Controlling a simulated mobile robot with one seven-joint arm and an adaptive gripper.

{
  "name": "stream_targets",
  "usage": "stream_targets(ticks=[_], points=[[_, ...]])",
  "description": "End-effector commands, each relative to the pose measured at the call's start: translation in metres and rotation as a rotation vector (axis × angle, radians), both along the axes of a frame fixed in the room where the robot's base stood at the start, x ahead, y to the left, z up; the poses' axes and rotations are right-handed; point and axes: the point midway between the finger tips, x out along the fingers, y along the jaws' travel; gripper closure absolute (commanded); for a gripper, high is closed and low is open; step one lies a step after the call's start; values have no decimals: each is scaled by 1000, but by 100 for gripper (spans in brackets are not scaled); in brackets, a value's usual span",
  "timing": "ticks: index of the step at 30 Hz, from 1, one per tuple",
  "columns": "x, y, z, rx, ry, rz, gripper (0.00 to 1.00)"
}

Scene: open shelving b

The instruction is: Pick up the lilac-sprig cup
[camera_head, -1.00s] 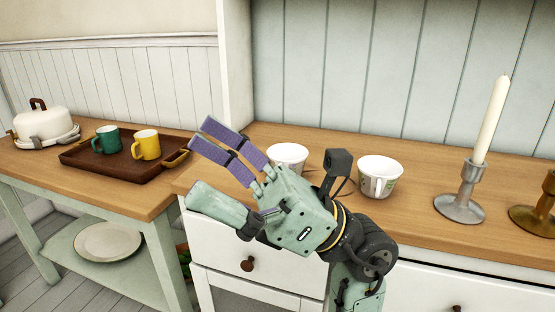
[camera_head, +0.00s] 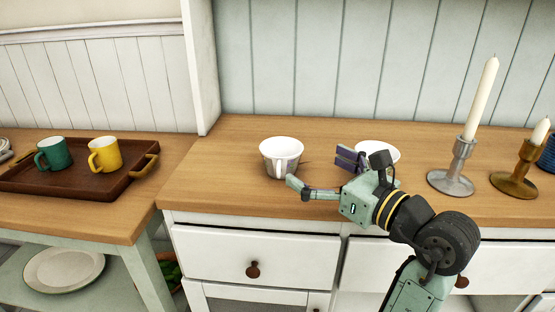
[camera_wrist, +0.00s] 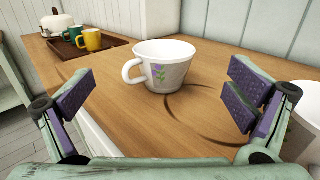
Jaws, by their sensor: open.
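The lilac-sprig cup (camera_wrist: 164,67) is white with a purple flower and green leaves on its side. It stands upright on the wooden counter, its handle to the left in the wrist view. In the head view the white cup (camera_head: 281,154) left of my gripper (camera_head: 318,175) appears to be this one; its sprig does not show there. My gripper (camera_wrist: 156,103) is open and empty, with purple finger pads on either side of the view. The cup is ahead of the fingers, apart from them. A second white cup (camera_head: 378,154) is partly hidden behind my gripper.
The second cup also shows at the wrist view's right edge (camera_wrist: 305,125), close to the right finger. Candlesticks (camera_head: 452,172) stand on the right. A brown tray (camera_head: 95,190) with green and yellow mugs is on the lower left table. Counter left of the cup is clear.

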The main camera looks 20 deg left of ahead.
Motion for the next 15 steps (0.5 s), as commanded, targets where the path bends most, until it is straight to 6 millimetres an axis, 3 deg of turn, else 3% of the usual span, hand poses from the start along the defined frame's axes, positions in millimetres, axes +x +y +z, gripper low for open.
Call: stream_targets(ticks=[4,15], points=[[11,24,1,1,1,8,2],[34,55,-3,1,3,10,2]])
